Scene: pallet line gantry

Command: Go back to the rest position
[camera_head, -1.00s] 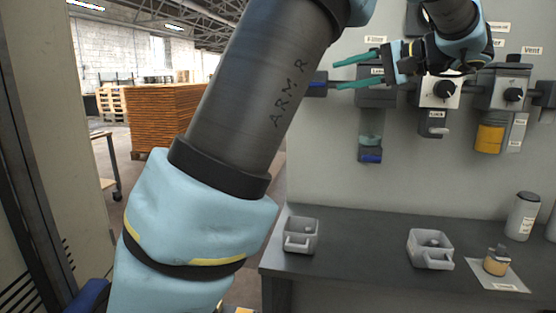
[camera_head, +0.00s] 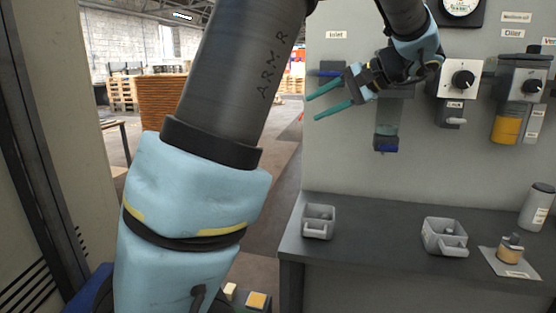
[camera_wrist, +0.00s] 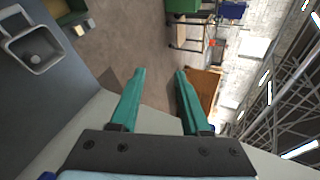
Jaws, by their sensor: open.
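My gripper (camera_head: 331,101) has two teal fingers, spread apart with nothing between them. In the head view it is in front of the grey panel (camera_head: 350,170), near its left edge, pointing left and slightly down. It also shows in the wrist view (camera_wrist: 157,80), where its fingers point past the panel toward the open floor and the hall. My arm crosses the left half of the head view and hides part of the hall behind it.
On the dark bench (camera_head: 380,215) stand two grey bins (camera_head: 319,222) (camera_head: 444,237), a small part on a white card (camera_head: 510,255) and a white bottle (camera_head: 536,207). The panel carries a knob unit (camera_head: 461,80) and a yellow-bowled unit (camera_head: 507,128). Stacked orange boards (camera_head: 162,103) stand in the hall.

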